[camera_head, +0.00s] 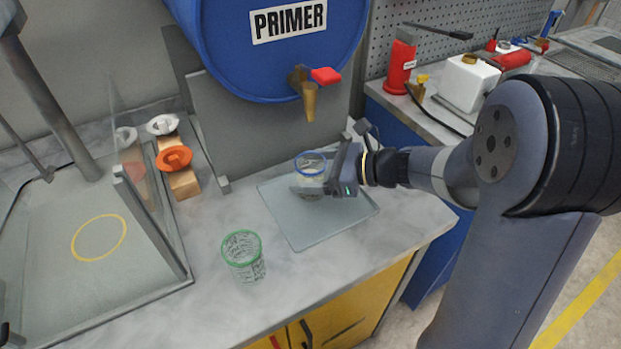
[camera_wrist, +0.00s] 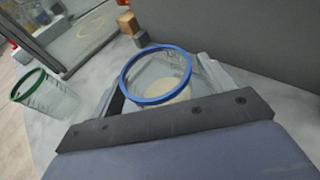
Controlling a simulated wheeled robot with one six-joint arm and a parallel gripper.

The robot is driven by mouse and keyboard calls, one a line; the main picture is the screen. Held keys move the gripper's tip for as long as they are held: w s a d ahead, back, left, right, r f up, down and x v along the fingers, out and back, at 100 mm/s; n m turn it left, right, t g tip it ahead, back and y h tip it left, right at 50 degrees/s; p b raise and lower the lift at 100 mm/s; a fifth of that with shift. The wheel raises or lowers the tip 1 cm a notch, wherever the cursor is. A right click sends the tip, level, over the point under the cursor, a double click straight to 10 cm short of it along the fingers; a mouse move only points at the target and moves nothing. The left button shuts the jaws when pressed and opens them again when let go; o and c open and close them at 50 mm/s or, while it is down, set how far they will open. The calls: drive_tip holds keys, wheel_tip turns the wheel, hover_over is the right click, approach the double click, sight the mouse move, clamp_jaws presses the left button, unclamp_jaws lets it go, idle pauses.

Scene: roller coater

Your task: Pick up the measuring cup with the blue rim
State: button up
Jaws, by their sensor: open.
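The measuring cup with the blue rim (camera_head: 311,164) stands upright on a flat grey tray (camera_head: 345,222) under the tap of the blue drum. It is clear, and its rim (camera_wrist: 157,100) is large in the wrist view. My gripper (camera_head: 310,188) is open, with its fingers on either side of this cup. In the wrist view the cup lies between the two fingers; I cannot tell whether they touch it. Part of the cup is hidden by my gripper. A second clear cup with a green rim (camera_head: 243,256) stands upright on the bench, also at the left of the wrist view (camera_wrist: 45,95).
The blue primer drum (camera_head: 285,60) with a brass tap (camera_head: 309,100) and red handle hangs above the tray. An orange part (camera_head: 174,158) sits on a wooden block. At left is a clear-walled enclosure with a yellow ring (camera_head: 98,237).

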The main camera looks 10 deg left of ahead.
drive_tip(key=shift+c, duration=0.5)
drive_tip(key=c, duration=1)
drive_tip(key=shift+c, duration=0.6)
drive_tip(key=shift+r, duration=0.1)
